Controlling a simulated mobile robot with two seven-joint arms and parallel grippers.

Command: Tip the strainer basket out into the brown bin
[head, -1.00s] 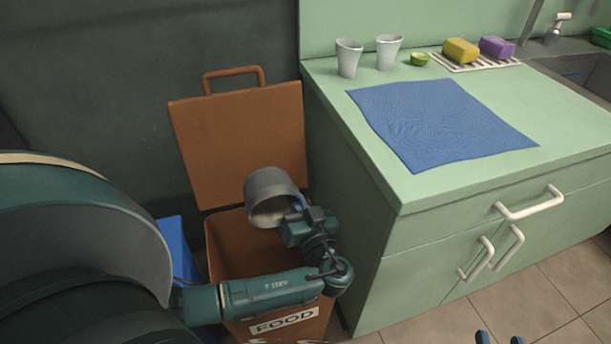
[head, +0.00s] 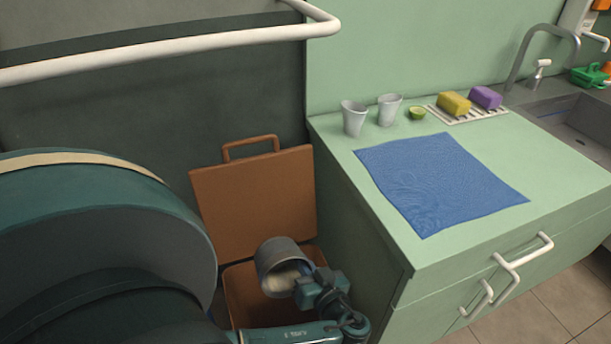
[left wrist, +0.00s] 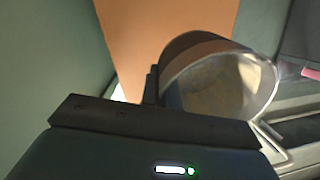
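The strainer basket (head: 281,252) is a grey metal cylinder over the open mouth of the brown bin (head: 240,290). It is tilted on its side, its open end facing the camera and lower right. A pale patch shows inside; I cannot tell whether it is contents or the bare inner surface. My left gripper (head: 307,284) is shut on the basket's side near its rim; the fingertips are mostly hidden. In the left wrist view the basket (left wrist: 215,72) stands just ahead of the gripper, rim to the right. The bin's brown lid (head: 255,205) stands open behind. My right gripper is out of view.
A green counter (head: 345,215) stands close to the right of the bin. It holds a blue cloth (head: 440,185), two grey cups (head: 354,118), a lime half (head: 417,113) and sponges (head: 453,103) on a rack. A white rail (head: 180,47) crosses the upper left.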

